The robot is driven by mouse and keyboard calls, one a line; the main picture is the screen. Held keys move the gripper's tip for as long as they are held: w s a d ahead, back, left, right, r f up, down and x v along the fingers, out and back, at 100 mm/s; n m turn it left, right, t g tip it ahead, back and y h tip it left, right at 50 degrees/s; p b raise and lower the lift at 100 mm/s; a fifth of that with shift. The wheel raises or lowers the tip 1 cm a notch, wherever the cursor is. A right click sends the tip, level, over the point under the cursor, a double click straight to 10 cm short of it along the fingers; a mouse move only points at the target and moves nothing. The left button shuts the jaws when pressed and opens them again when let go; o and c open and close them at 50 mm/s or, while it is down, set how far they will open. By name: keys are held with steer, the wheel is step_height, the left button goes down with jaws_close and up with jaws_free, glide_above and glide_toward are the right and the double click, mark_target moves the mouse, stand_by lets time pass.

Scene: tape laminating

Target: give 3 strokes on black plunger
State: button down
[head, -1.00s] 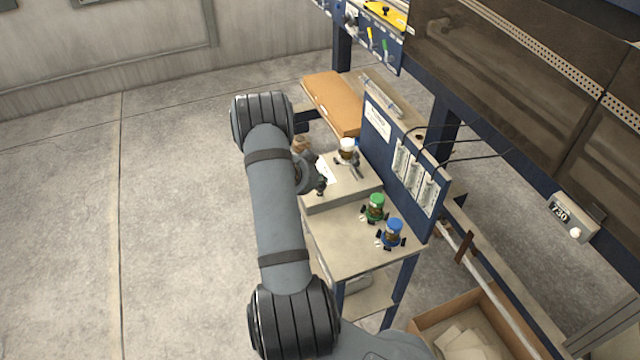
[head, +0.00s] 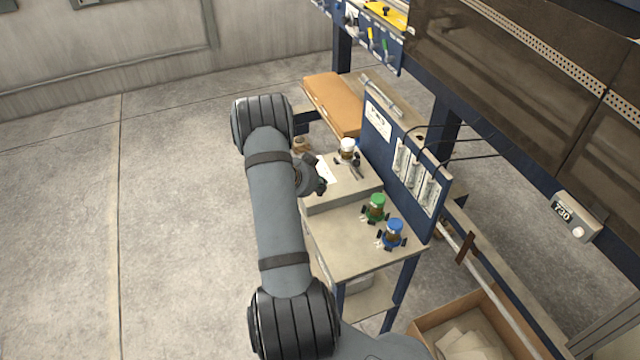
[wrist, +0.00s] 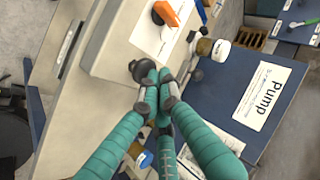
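The black plunger (wrist: 141,70) is a round dark knob on the edge of a pale box in the wrist view. Nothing shows held between the fingers.
A white-lidded jar (head: 347,147) stands on the box. A green-lidded jar (head: 376,202) and a blue-lidded jar (head: 394,229) stand on the lower table (head: 350,250). A blue panel (head: 380,128) rises behind; its "Pump" label (wrist: 262,94) shows in the wrist view.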

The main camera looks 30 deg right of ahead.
mark_target(319, 188)
steer(key=shift+s+f, duration=0.15)
steer(key=shift+f, duration=0.3)
steer(key=shift+r, duration=0.1)
steer(key=shift+r+p, duration=1)
steer(key=shift+r, duration=0.65)
steer(key=shift+r, duration=0.15)
steer(key=shift+r+p, duration=2)
steer(key=shift+r, duration=0.35)
